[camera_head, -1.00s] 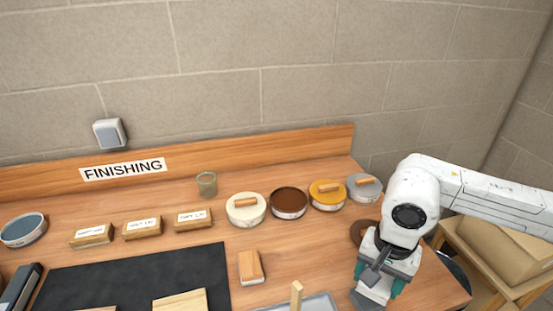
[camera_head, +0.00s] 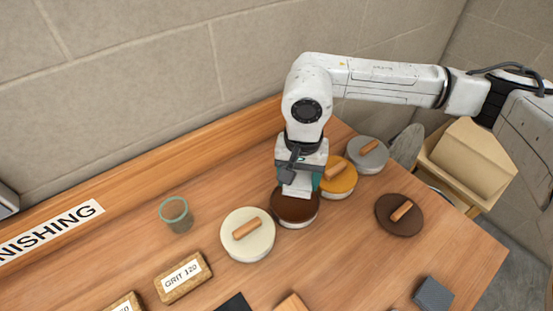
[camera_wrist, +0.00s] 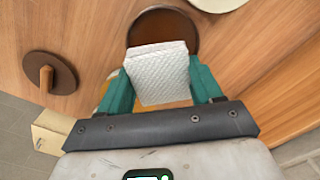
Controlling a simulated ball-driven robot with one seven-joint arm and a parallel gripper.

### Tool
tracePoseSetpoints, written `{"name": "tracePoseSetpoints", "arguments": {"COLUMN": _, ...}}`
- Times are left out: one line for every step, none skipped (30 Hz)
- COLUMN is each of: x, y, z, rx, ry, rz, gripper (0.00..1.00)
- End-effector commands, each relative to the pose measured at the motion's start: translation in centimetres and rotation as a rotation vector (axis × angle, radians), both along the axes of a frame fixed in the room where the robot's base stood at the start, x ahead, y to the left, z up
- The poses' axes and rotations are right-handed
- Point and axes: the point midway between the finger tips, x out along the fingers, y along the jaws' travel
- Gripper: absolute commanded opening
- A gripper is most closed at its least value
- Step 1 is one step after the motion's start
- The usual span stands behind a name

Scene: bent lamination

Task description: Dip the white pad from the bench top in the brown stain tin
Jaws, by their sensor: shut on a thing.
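My gripper (camera_wrist: 160,88) is shut on the white pad (camera_wrist: 158,75), a quilted block between the teal fingers in the wrist view. In the head view my gripper (camera_head: 298,185) is over the open brown stain tin (camera_head: 293,213), with the pad's pale side (camera_head: 296,191) at its lower end. In the wrist view the tin (camera_wrist: 163,24) shows behind the pad, which overlaps its near part. I cannot tell whether the pad touches the stain. A brown lid with a wooden handle (camera_head: 388,224) lies flat on the bench at the right.
A cream-lidded tin (camera_head: 240,246) stands left of the brown tin; a yellow-lidded tin (camera_head: 341,186) and a grey-lidded tin (camera_head: 367,160) stand right. A green-rimmed jar (camera_head: 176,218) and a GRIT 120 block (camera_head: 183,279) are further left. A dark grey block (camera_head: 433,294) lies front right.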

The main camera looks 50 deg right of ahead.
Motion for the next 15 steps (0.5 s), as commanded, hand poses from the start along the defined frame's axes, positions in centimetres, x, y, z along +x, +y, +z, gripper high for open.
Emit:
{"name": "tracePoseSetpoints", "arguments": {"x": 0.0, "y": 0.0, "z": 0.0, "rx": 0.000, "ry": 0.000, "rz": 0.000, "gripper": 0.41}}
{"name": "tracePoseSetpoints", "arguments": {"x": 0.0, "y": 0.0, "z": -0.1, "rx": 0.000, "ry": 0.000, "rz": 0.000, "gripper": 0.41}}
{"name": "tracePoseSetpoints", "arguments": {"x": 0.0, "y": 0.0, "z": -0.1, "rx": 0.000, "ry": 0.000, "rz": 0.000, "gripper": 0.41}}
{"name": "tracePoseSetpoints", "arguments": {"x": 0.0, "y": 0.0, "z": -0.2, "rx": 0.000, "ry": 0.000, "rz": 0.000, "gripper": 0.41}}
{"name": "tracePoseSetpoints", "arguments": {"x": 0.0, "y": 0.0, "z": -0.3, "rx": 0.000, "ry": 0.000, "rz": 0.000, "gripper": 0.41}}
{"name": "tracePoseSetpoints", "arguments": {"x": 0.0, "y": 0.0, "z": -0.4, "rx": 0.000, "ry": 0.000, "rz": 0.000, "gripper": 0.41}}
{"name": "tracePoseSetpoints", "arguments": {"x": 0.0, "y": 0.0, "z": -0.6, "rx": 0.000, "ry": 0.000, "rz": 0.000, "gripper": 0.41}}
{"name": "tracePoseSetpoints", "arguments": {"x": 0.0, "y": 0.0, "z": -0.7, "rx": 0.000, "ry": 0.000, "rz": 0.000, "gripper": 0.41}}
{"name": "tracePoseSetpoints", "arguments": {"x": 0.0, "y": 0.0, "z": -0.9, "rx": 0.000, "ry": 0.000, "rz": 0.000, "gripper": 0.41}}
{"name": "tracePoseSetpoints", "arguments": {"x": 0.0, "y": 0.0, "z": -1.1, "rx": 0.000, "ry": 0.000, "rz": 0.000, "gripper": 0.41}}
{"name": "tracePoseSetpoints", "arguments": {"x": 0.0, "y": 0.0, "z": -1.3, "rx": 0.001, "ry": 0.000, "rz": 0.000, "gripper": 0.41}}
{"name": "tracePoseSetpoints", "arguments": {"x": 0.0, "y": 0.0, "z": -1.6, "rx": 0.002, "ry": 0.000, "rz": 0.000, "gripper": 0.41}}
{"name": "tracePoseSetpoints", "arguments": {"x": 0.0, "y": 0.0, "z": -1.9, "rx": 0.002, "ry": 0.000, "rz": -0.001, "gripper": 0.41}}
{"name": "tracePoseSetpoints", "arguments": {"x": 0.0, "y": 0.0, "z": -2.1, "rx": 0.002, "ry": 0.000, "rz": -0.001, "gripper": 0.41}}
{"name": "tracePoseSetpoints", "arguments": {"x": 0.0, "y": 0.0, "z": -2.5, "rx": 0.001, "ry": 0.000, "rz": -0.001, "gripper": 0.41}}
